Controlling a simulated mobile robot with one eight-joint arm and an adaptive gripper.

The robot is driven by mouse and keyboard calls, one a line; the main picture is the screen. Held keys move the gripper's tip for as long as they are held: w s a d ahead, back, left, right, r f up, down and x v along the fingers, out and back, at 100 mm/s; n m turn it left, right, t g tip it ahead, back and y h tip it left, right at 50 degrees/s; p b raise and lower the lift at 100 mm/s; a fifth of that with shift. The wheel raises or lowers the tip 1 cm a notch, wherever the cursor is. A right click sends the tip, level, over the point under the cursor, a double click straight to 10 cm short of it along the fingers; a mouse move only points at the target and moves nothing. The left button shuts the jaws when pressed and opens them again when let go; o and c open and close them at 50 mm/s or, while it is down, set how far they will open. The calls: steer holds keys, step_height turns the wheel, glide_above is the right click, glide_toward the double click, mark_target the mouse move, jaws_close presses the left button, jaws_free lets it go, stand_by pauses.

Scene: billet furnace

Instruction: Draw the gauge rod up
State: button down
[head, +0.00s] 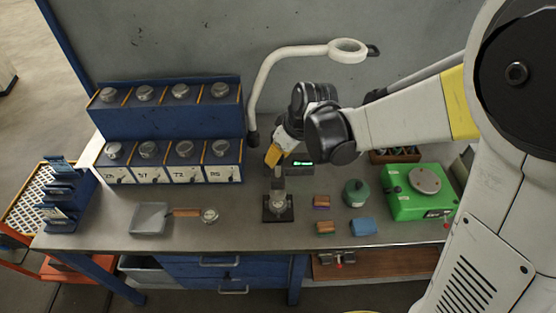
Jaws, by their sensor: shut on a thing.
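The gauge rod (279,184) shows as a short, thin grey upright piece above a small black stand (289,216) on the bench. My gripper (277,170) comes down from above, with the arm reaching in from the right. It is shut on the upper part of the rod, which the fingers hide. The rod's lower end meets a round metal piece (278,203) on the stand. The view is too small to tell how deep the rod sits in it.
Small coloured blocks (363,227), a green pot (356,193) and a green device (420,191) stand right of the stand. A small display (303,163) is just behind.

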step_height(320, 180, up, 5)
steer(key=shift+f+p, duration=0.1)
steer(key=shift+p, duration=0.75)
steer(key=c, duration=1.1)
jaws_free()
steer(key=shift+w, duration=0.1)
steer(key=shift+f, duration=0.1)
steer(key=v, duration=1.2)
